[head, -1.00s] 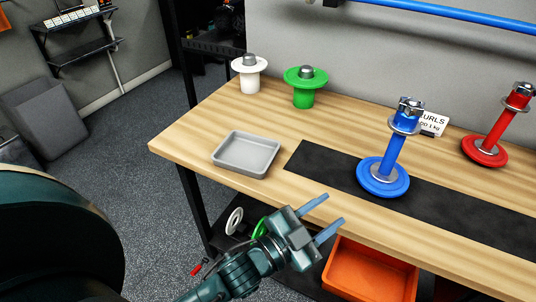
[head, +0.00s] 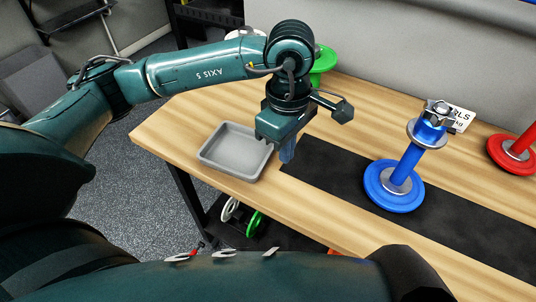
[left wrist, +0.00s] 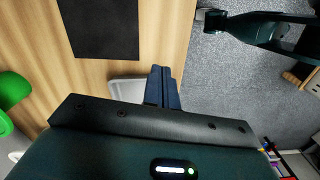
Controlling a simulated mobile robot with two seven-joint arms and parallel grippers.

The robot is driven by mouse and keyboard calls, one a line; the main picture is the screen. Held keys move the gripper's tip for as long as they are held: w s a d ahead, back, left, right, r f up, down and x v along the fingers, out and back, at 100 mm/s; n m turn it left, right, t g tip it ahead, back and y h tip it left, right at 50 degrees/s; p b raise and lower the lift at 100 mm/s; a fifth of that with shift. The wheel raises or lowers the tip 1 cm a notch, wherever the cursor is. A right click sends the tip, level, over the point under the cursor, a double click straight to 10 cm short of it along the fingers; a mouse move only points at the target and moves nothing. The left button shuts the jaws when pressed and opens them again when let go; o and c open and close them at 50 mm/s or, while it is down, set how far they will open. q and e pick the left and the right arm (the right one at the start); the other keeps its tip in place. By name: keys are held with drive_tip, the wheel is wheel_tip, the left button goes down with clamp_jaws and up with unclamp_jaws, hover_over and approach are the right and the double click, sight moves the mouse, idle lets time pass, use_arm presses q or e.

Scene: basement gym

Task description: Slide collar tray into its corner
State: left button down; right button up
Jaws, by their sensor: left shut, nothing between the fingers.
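The grey collar tray (head: 231,174) sits empty, flat on the wooden bench near its front left edge. Part of it also shows in the left wrist view (left wrist: 127,91), beside the fingers. My left gripper (head: 287,153) points down at the tray's right side, its blue fingers shut together with nothing between them. The closed fingers show in the left wrist view (left wrist: 163,86) too. The gripper covers the tray's right corner, and I cannot tell whether the fingers touch the tray. My right gripper is out of the head view.
A black mat (head: 465,222) lies right of the tray, with an upright blue dumbbell handle and plate (head: 394,186) on it. A red one (head: 514,155) stands further right. A green spool-like holder (head: 322,62) and a partly hidden white one stand behind my left arm.

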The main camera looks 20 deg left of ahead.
use_arm(q)
drive_tip(key=f, duration=0.3)
drive_tip(key=f+p, duration=0.1)
drive_tip(key=f, duration=0.5)
drive_tip(key=shift+w+a+p, duration=0.1)
drive_tip(key=shift+a+p, duration=0.25)
drive_tip(key=a, duration=0.1)
drive_tip(key=a+p, duration=0.1)
drive_tip(key=a, duration=0.1)
drive_tip(key=shift+w+f, duration=0.2)
drive_tip(key=shift+w, duration=0.2)
drive_tip(key=shift+a, duration=0.3)
drive_tip(key=shift+w+a+f+p, duration=0.1)
drive_tip(key=shift+w+a+p, duration=0.05)
drive_tip(key=shift+p, duration=0.15)
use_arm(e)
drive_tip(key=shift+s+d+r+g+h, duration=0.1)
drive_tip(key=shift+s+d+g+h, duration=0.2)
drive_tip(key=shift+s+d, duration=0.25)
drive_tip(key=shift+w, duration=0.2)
